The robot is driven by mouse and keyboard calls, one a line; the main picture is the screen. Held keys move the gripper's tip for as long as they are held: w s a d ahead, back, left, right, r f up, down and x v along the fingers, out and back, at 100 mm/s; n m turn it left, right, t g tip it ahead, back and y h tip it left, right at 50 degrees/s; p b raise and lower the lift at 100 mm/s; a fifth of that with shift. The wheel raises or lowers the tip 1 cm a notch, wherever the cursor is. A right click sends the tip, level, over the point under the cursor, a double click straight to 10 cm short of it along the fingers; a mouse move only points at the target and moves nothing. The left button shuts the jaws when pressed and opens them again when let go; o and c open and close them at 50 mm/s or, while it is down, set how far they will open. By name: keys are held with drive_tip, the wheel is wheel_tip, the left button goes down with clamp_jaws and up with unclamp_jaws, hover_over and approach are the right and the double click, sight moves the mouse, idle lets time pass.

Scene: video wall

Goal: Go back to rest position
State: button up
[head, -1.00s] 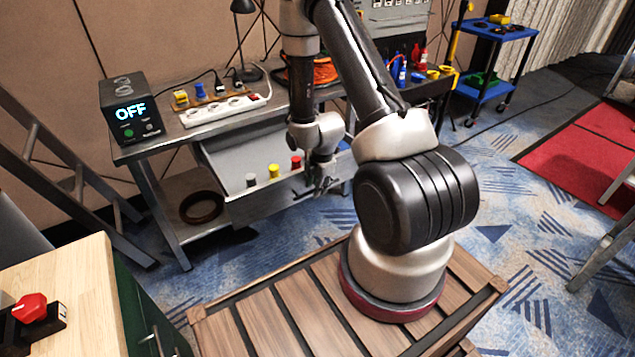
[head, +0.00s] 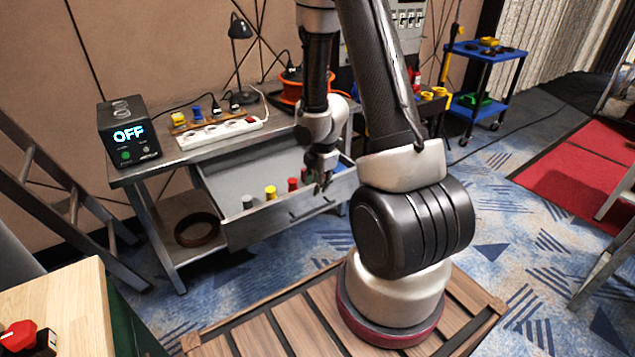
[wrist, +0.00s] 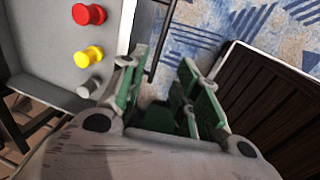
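My gripper (head: 320,180) hangs from my arm over the right part of the open drawer (head: 270,222) in the head view. In the wrist view my gripper (wrist: 165,85) shows two green-padded fingers spread apart with nothing between them. The red (wrist: 88,14), yellow (wrist: 88,56) and grey (wrist: 90,87) knob-like pieces are to the left of the fingers, apart from them. In the head view the grey piece (head: 247,202), yellow piece (head: 270,192) and red piece (head: 292,184) stand in a row in the drawer.
A metal workbench (head: 160,168) carries a box reading OFF (head: 128,135), a white power strip (head: 220,133), a lamp (head: 240,30) and an orange cable reel (head: 292,88). A blue cart (head: 485,52) stands at the back right. A wooden cabinet (head: 60,305) is at front left.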

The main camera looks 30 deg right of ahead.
idle(0.4)
drive_tip(key=s+d+r+m+g+h, duration=0.2)
drive_tip(key=s+d+r+m+g, duration=0.15)
drive_tip(key=s+r+m, duration=0.55)
drive_tip(key=s+a+r+m+t, duration=0.2)
drive_tip(key=s+r+m, duration=0.1)
drive_tip(key=r, duration=0.4)
drive_tip(key=s+a+r+m+t+y, duration=0.1)
drive_tip(key=s+a+r+m, duration=0.2)
drive_tip(key=s+r, duration=0.2)
drive_tip(key=s+a+r+m+t+y, duration=0.1)
drive_tip(key=s+a+r+m+t, duration=0.1)
drive_tip(key=r, duration=0.9)
drive_tip(key=shift+s+a+m+t, duration=0.35)
drive_tip(key=shift+s+a+m, duration=0.3)
drive_tip(key=shift+s, duration=0.45)
